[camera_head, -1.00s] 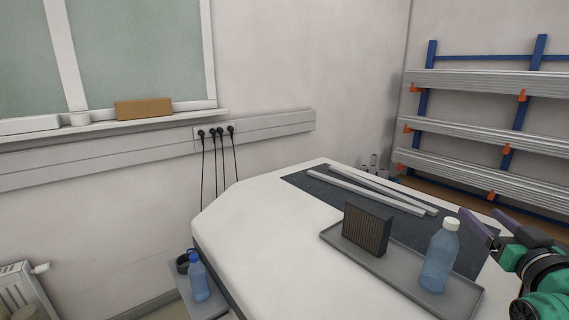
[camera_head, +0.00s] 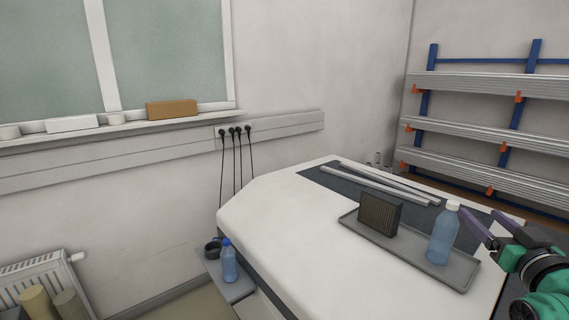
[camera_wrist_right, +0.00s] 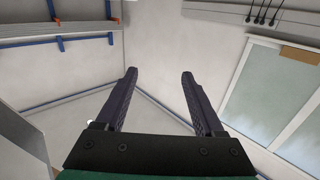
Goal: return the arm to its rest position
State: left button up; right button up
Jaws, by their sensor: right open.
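My right gripper (camera_head: 486,229) is at the right edge of the head view, just right of a clear blue bottle with a white cap (camera_head: 442,236). In the right wrist view its two dark fingers (camera_wrist_right: 158,82) stand apart with nothing between them, facing the wall and ceiling corner. The gripper is open and empty. Whether it touches the bottle cannot be told from the head view, but a small gap seems to show. My left gripper is not in view.
The bottle and a dark ribbed block (camera_head: 380,214) stand on a grey tray (camera_head: 408,258) on the white table (camera_head: 285,218). Metal bars (camera_head: 385,183) lie on a dark mat. A blue-capped bottle (camera_head: 229,262) stands on a low side shelf. A rack (camera_head: 480,130) stands behind.

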jog(key=a+f+n+g+y, duration=0.1)
jog(key=a+f+g, duration=0.25)
jog(key=f, duration=0.45)
jog(key=a+f+n+g+y, duration=0.15)
jog(key=a+f, duration=0.25)
jog(key=f, duration=0.5)
jog(key=s+a+f+n+g+y, duration=0.1)
jog(key=s+a+f+g, duration=0.4)
jog(key=s+f, duration=0.35)
jog(key=s+a+f+n+g, duration=0.1)
jog(key=s+a+f+g, duration=0.35)
jog(key=s+f, duration=0.45)
notch_tip(320, 180, down, 33)
jog(key=s+g+b, duration=0.1)
jog(key=s+b, duration=0.2)
jog(key=b, duration=0.3)
pick_arm(q)
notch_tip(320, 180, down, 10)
jog(key=b, duration=0.4)
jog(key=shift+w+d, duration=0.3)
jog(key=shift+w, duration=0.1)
pick_arm(e)
jog(key=s+d+f+g, duration=0.1)
jog(key=s+d+f, duration=0.1)
jog(key=s+f, duration=1.3)
jog(key=shift+s+f, duration=0.2)
jog(key=shift+f, duration=0.35)
